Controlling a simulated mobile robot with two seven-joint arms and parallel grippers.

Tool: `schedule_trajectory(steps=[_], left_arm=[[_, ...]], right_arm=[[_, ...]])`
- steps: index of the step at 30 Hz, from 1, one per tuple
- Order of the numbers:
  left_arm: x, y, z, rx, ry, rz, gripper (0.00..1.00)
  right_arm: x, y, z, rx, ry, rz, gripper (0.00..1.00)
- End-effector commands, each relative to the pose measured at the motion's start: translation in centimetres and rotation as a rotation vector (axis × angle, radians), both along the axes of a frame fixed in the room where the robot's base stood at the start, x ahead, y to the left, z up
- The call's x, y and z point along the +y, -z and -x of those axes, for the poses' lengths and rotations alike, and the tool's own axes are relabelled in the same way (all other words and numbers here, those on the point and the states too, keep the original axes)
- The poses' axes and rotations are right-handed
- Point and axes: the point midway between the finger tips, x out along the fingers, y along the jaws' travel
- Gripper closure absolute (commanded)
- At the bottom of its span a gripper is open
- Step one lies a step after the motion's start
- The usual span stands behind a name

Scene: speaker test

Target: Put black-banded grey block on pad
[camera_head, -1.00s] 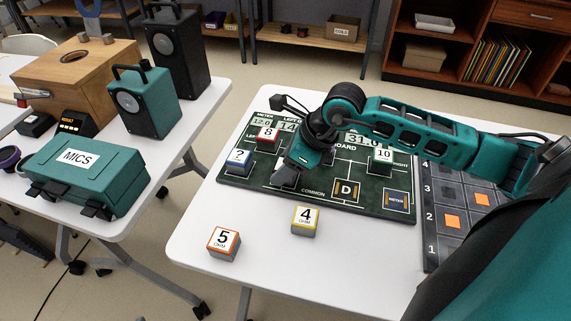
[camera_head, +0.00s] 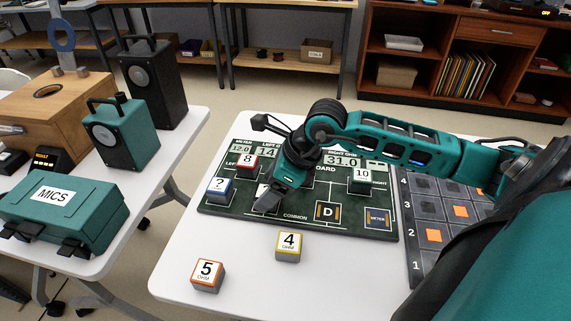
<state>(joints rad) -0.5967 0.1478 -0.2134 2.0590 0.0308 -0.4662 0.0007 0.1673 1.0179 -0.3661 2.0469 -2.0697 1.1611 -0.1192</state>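My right arm reaches in from the right, and its gripper (camera_head: 267,201) points down over the left middle of the dark green board (camera_head: 222,207). The fingers show side-on, so I cannot tell whether they are open or shut. A pale block top (camera_head: 262,190) shows just behind the fingers, mostly hidden; its band is not readable. A pad marked METER (camera_head: 377,218) lies at the board's right corner. No clearly black-banded grey block can be made out. My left gripper is not in view.
On the board are a red-banded block 8 (camera_head: 245,163), a blue-banded block ? (camera_head: 219,189) and a block 10 (camera_head: 362,177). Blocks 4 (camera_head: 289,246) and 5 (camera_head: 207,274) stand on the white table (camera_head: 250,280). A numbered grid tray (camera_head: 432,236) lies right.

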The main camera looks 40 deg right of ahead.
Motion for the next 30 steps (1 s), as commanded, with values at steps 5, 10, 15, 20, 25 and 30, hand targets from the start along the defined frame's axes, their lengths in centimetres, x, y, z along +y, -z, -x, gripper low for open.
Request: schedule_trajectory(steps=[5, 10, 15, 20, 25, 30], left_arm=[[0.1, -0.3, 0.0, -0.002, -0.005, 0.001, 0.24], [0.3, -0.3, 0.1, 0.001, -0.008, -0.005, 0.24], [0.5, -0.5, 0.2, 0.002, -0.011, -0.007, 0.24], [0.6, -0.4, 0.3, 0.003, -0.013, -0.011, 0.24], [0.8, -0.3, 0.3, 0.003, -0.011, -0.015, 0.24], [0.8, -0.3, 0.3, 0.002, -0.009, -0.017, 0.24]], right_arm=[[-1.4, -3.6, 1.6, 0.000, -0.002, 0.008, 0.24], [-2.4, -6.2, 2.8, 0.002, -0.003, 0.007, 0.24], [-3.1, -7.7, 3.5, 0.003, 0.001, 0.005, 0.24], [-3.2, -8.6, 3.8, 0.002, -0.002, 0.003, 0.24], [-3.2, -8.8, 3.9, 0.000, -0.003, 0.001, 0.24], [-3.2, -8.8, 3.9, 0.000, -0.003, 0.001, 0.24]])
